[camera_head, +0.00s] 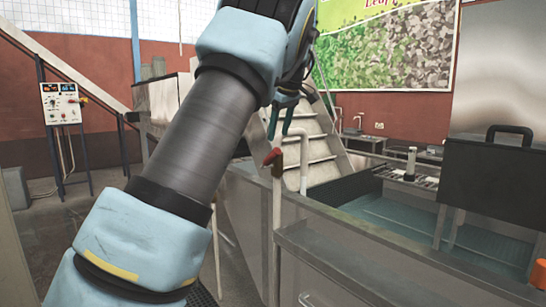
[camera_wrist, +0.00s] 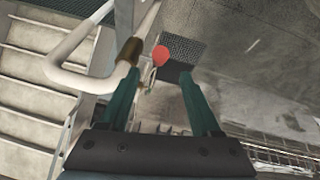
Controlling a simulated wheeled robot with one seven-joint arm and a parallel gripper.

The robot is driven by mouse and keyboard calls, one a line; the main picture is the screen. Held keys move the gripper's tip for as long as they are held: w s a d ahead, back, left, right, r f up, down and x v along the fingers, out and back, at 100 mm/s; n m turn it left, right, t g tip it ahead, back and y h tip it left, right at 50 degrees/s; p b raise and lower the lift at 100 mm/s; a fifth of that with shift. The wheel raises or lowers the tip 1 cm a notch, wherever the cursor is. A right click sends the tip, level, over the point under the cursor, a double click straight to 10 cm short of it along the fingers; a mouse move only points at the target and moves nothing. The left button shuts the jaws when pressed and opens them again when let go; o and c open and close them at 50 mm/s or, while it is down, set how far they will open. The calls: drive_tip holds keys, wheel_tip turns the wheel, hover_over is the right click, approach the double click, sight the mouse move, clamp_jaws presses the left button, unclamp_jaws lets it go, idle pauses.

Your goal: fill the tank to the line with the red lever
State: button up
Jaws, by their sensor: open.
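The red lever (camera_head: 272,157) sits on top of a thin upright pale pipe (camera_head: 277,225) in front of the metal stairs. My gripper (camera_head: 284,118) is open and empty, pointing down just above the lever. In the wrist view the lever's round red end (camera_wrist: 160,56) shows just beyond the gap between the open teal fingers (camera_wrist: 159,76), nearer the left finger. I see no touch between them. The grey metal tank (camera_head: 360,243) with a blue-green interior is at the right. I cannot make out a fill line or the level inside.
Metal stairs (camera_head: 318,150) rise behind the gripper. A dark box with a handle (camera_head: 495,180) stands over the tank's right side. A control panel (camera_head: 62,103) stands at the far left.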

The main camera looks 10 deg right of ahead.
sight(274, 154)
drive_tip(key=p+x, duration=0.2)
drive_tip(key=x, duration=0.7)
drive_tip(key=shift+w+f, duration=0.1)
drive_tip(key=shift+f, duration=0.05)
clamp_jaws()
idle(1.1)
